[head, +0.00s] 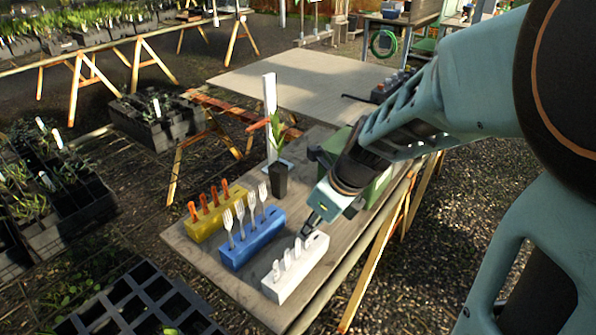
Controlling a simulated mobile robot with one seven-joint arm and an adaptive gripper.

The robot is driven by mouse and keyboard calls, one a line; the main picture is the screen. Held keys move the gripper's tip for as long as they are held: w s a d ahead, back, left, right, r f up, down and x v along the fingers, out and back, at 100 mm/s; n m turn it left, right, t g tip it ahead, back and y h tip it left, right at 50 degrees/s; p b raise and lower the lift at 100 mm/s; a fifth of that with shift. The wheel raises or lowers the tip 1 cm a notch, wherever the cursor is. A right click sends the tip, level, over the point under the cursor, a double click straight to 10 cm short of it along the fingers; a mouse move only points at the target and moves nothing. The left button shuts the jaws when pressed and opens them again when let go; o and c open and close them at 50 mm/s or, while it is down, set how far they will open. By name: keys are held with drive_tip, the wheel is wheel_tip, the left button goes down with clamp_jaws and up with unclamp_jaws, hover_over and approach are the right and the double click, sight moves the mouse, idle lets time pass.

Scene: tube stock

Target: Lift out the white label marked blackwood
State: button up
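A white block (302,283) at the front right of the wooden table holds a row of small upright white labels (288,259). Any writing on them is too small to read, so I cannot tell which one is marked blackwood. My gripper (309,228) points down at the far end of this row, just above or at the last label. Its fingertips are small and dark, and I cannot tell whether they are open, shut or touching a label.
A blue block (252,243) with white fork-shaped pieces and a yellow block (205,228) with orange pieces stand to the left. A dark pot (278,180) with a plant, a white post (269,105) and a green box (377,187) stand behind.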

sight(298, 244)
drive_tip(key=b+x, duration=0.2)
drive_tip(key=x, duration=0.7)
drive_tip(key=shift+s+a, duration=0.1)
drive_tip(key=shift+c, duration=0.4)
drive_tip(key=shift+c, duration=1.2)
